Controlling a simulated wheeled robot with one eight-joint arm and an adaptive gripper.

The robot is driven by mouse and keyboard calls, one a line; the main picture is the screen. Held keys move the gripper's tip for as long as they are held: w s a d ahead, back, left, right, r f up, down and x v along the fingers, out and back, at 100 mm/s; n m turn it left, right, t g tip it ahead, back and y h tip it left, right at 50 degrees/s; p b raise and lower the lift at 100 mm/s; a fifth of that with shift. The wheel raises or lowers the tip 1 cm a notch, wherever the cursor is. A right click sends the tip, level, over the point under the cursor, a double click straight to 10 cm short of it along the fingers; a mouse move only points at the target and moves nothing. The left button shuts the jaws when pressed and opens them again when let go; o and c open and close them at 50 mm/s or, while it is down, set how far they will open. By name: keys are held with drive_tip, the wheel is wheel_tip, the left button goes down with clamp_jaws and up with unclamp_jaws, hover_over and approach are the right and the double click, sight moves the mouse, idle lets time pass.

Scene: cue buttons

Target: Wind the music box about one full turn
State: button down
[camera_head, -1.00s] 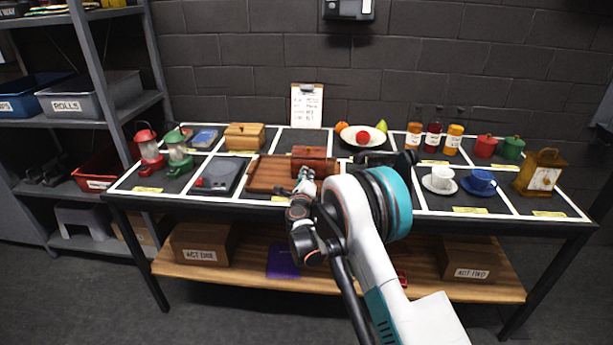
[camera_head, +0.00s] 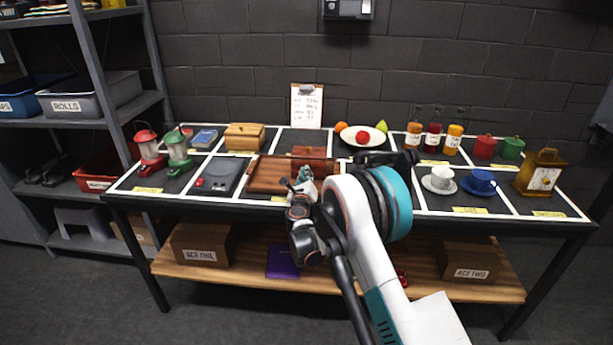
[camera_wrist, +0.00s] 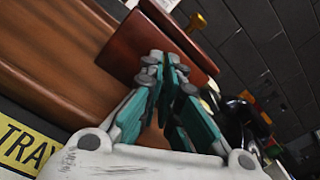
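A reddish-brown wooden box (camera_head: 309,153), which appears to be the music box, stands at the right end of the wooden tray. In the wrist view the box (camera_wrist: 150,45) fills the upper middle, with a small brass knob (camera_wrist: 197,21) at its far side. My gripper (camera_head: 304,174) is at the near side of the box. In the wrist view the fingertips of my gripper (camera_wrist: 166,62) are together in front of the box face, with nothing visible between them. I cannot tell whether they touch the box.
The wooden tray (camera_head: 265,175) lies left of the box, with a grey device (camera_head: 218,177) beyond it. A plate with a red fruit (camera_head: 362,136) stands behind right.

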drive_tip(key=c, duration=2.1)
unclamp_jaws()
drive_tip(key=s, duration=1.2)
drive_tip(key=shift+a, duration=0.25)
